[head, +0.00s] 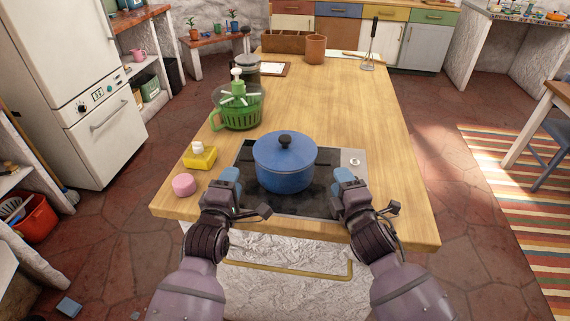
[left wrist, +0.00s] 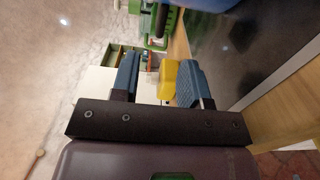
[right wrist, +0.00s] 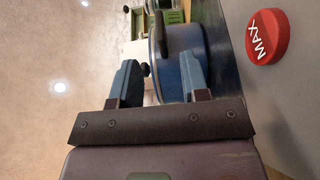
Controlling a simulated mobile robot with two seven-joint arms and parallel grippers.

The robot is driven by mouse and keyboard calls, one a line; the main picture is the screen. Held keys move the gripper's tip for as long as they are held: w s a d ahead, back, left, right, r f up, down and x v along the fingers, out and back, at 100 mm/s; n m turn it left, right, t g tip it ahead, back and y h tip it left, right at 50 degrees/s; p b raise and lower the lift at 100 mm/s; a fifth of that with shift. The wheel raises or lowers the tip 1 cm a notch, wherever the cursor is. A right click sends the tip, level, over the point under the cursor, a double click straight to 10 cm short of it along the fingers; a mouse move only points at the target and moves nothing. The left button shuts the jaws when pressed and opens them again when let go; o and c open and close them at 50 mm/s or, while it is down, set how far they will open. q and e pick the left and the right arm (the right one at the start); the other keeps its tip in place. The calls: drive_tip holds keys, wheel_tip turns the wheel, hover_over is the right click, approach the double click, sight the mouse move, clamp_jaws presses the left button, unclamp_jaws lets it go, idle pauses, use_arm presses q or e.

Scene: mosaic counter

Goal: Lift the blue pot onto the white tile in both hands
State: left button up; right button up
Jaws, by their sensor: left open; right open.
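The blue pot (head: 285,168), lidded with a dark knob, stands upright on the black cooktop (head: 298,204). My left gripper (head: 231,175) is open beside the pot's left side, and my right gripper (head: 343,175) is open beside its right side. Both look empty and apart from the pot. In the right wrist view the pot (right wrist: 184,65) shows behind the open fingers, with a dark handle near them. In the left wrist view a blue edge (left wrist: 208,4) shows at the top. I cannot clearly pick out the white tile.
A yellow block-like item (head: 199,156) and a pink round item (head: 183,185) lie left of the cooktop. A green basket (head: 238,110) stands behind them. A brown canister (head: 316,49) and whisk (head: 370,48) stand far back. The wooden counter (head: 335,100) behind the pot is clear.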

sight(241, 160)
use_arm(q)
drive_tip(key=w, duration=0.3)
drive_tip(key=w+d, duration=0.1)
drive_tip(key=w, duration=0.5)
drive_tip(key=shift+w+d, duration=0.2)
drive_tip(key=shift+w, duration=0.05)
use_arm(e)
drive_tip(key=x, duration=0.9)
drive_tip(key=shift+w+a, duration=0.1)
drive_tip(key=shift+w, duration=0.2)
use_arm(q)
clamp_jaws()
use_arm(e)
clamp_jaws()
use_arm(q)
drive_tip(key=shift+r, duration=0.1)
use_arm(e)
drive_tip(key=shift+r, duration=0.1)
